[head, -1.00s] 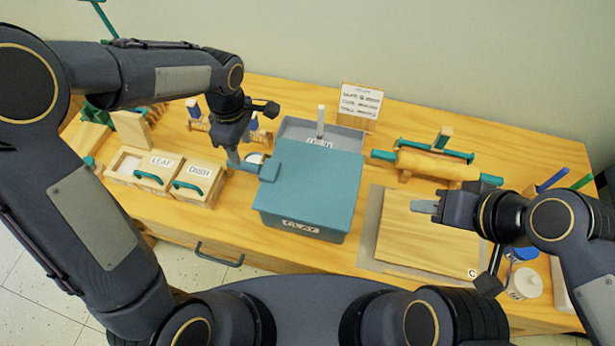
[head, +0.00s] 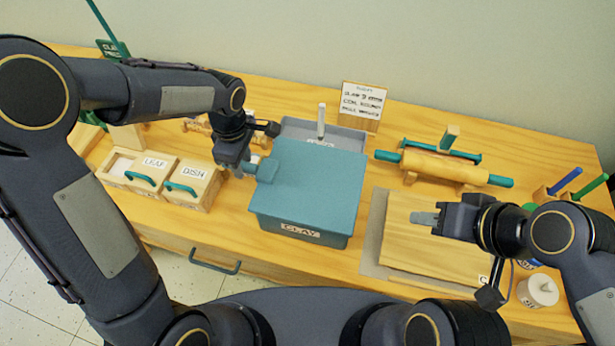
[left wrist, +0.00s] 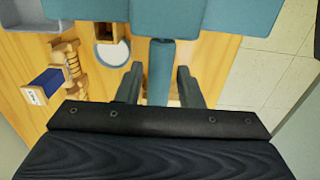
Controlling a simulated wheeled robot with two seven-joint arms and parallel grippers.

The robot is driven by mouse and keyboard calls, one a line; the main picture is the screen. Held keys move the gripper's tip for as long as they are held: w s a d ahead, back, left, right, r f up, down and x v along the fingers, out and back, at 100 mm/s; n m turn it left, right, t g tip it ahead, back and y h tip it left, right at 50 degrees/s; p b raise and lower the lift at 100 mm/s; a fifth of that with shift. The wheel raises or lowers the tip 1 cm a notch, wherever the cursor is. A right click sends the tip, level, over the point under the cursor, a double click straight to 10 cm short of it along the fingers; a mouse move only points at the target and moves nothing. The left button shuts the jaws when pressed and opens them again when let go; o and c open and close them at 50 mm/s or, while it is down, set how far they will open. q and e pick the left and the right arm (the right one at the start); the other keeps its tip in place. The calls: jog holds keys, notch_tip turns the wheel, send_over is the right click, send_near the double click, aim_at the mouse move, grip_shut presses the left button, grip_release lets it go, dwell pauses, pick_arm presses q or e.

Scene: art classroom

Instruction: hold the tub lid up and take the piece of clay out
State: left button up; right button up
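The clay tub (head: 300,231), dark with a CLAY label, stands at the middle of the bench. Its teal lid (head: 312,190) lies over the top, so no clay shows inside. A teal tab (head: 266,170) sticks out from the lid's left edge. My left gripper (head: 247,169) is at this tab; in the left wrist view its fingers (left wrist: 159,85) are open, one on each side of the tab (left wrist: 160,70), with gaps visible. My right gripper (head: 424,218) is over the wooden board (head: 425,250), apart from the tub; its finger opening cannot be made out.
A grey tray (head: 345,137) stands right behind the tub. Wooden LEAF (head: 153,173) and DISH (head: 190,187) boxes with teal handles are to the left. A rolling pin (head: 445,168) rests on a stand at the back right. A white lidded pot (head: 540,290) stands at the front right.

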pick_arm(q)
grip_shut()
jog(key=shift+w+r+p, duration=0.15)
jog(key=shift+r+p, duration=0.4)
jog(key=shift+r, duration=0.25)
jog(key=shift+w+r+p, duration=0.15)
jog(key=shift+r+p, duration=0.4)
jog(key=shift+r, duration=0.2)
jog(key=w+d+r+p, duration=0.2)
jog(key=w+r+p, duration=0.4)
jog(key=w+r, duration=0.1)
jog(key=shift+w+p, duration=0.15)
jog(key=shift+p, duration=0.2)
dwell(1.0)
